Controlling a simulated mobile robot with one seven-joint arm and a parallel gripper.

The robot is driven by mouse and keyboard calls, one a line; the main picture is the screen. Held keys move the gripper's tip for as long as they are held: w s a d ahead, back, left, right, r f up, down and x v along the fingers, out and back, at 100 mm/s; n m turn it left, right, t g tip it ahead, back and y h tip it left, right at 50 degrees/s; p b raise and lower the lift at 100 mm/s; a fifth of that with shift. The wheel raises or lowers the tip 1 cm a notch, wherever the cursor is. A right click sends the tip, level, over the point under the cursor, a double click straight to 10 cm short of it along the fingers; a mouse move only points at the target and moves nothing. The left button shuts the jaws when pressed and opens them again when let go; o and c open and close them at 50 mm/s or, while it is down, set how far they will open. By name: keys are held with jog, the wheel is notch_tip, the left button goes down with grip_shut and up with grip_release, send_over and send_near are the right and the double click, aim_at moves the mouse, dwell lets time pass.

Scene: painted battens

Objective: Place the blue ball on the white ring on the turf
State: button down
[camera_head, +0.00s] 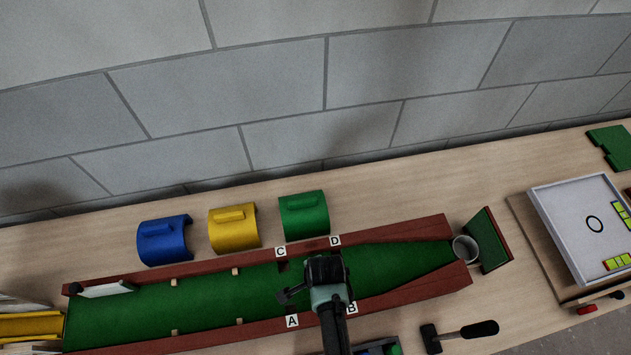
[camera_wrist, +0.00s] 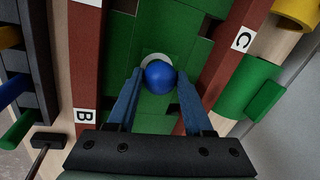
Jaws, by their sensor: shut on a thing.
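The blue ball (camera_wrist: 159,77) sits between the fingertips of my gripper (camera_wrist: 160,79) in the wrist view. My gripper is shut on it. The white ring (camera_wrist: 150,56) lies on the green turf (camera_wrist: 156,123), and its far edge shows just beyond the ball. The ball covers the rest of the ring, and I cannot tell whether the ball touches it. In the head view my gripper (camera_head: 322,283) is over the turf lane (camera_head: 210,297), among the letters A, B, C and D. It hides the ball and the ring there.
Red-brown battens (camera_head: 400,300) wall the lane on both sides. Blue (camera_head: 164,240), yellow (camera_head: 234,228) and green (camera_head: 304,214) arches stand behind it. A white cup (camera_head: 465,249) is at the right end. A mallet (camera_head: 458,334) lies in front. A white tray (camera_head: 560,225) is far right.

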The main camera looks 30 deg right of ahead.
jog(key=shift+f, duration=0.1)
jog(key=shift+c, duration=1.5)
grip_release()
notch_tip(320, 180, up, 12)
jog(key=s+p, duration=0.1)
jog(key=s, duration=0.1)
jog(key=shift+s+p, duration=0.2)
jog(key=shift+p, duration=0.1)
jog(key=shift+a, duration=0.1)
